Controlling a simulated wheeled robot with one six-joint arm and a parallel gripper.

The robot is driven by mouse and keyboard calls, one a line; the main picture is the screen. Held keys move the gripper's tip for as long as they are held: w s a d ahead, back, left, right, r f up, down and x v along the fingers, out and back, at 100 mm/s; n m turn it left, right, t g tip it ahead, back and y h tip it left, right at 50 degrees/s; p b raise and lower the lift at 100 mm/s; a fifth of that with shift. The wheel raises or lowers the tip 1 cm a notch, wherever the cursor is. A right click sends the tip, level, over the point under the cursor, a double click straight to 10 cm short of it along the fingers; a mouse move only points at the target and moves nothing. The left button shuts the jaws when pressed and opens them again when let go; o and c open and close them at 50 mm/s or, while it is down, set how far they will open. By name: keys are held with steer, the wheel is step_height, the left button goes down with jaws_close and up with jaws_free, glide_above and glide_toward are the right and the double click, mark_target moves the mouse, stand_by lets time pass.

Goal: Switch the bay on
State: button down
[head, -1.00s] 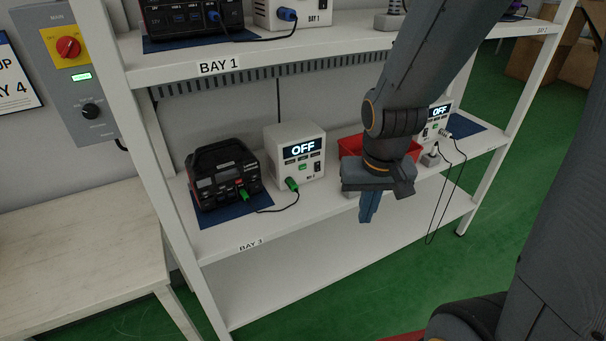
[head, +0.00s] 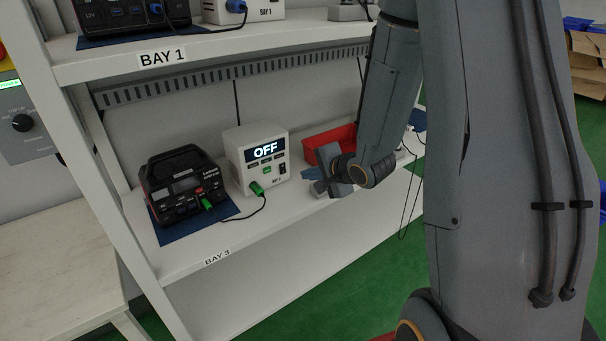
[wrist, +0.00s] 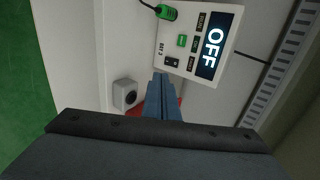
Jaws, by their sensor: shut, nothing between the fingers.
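The white bay 3 unit (head: 257,160) stands on the middle shelf, its display reading OFF. A green plug (head: 257,189) is in its front, and a dark rocker switch (head: 283,169) sits at lower right. In the wrist view, the unit (wrist: 196,45) appears turned sideways, with the dark switch (wrist: 171,62) just beyond the fingertips and a green button (wrist: 182,41). My gripper (head: 306,174) is right of the unit; its blue fingers (wrist: 161,78) are shut and empty, pointing at the unit's switch side. Whether they touch it cannot be told.
A black power station (head: 184,186) on a blue mat stands left of the unit, joined by a cable. A red bin (head: 322,142) is behind my gripper. A small grey box with a round black socket or knob (wrist: 125,95) is near the fingers. The upper shelf (head: 210,62) overhangs.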

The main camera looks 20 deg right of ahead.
glide_toward(283, 173)
steer(key=x, duration=0.4)
steer(key=shift+f+p, duration=0.3)
steer(key=shift+p, duration=0.05)
steer(key=shift+w+a+f, duration=0.15)
steer(key=shift+w, duration=0.65)
steer(key=shift+w+p, duration=0.15)
steer(key=shift+p, duration=0.25)
steer(key=shift+f, duration=0.35)
steer(key=shift+a, duration=0.1)
steer(key=shift+p, duration=0.35)
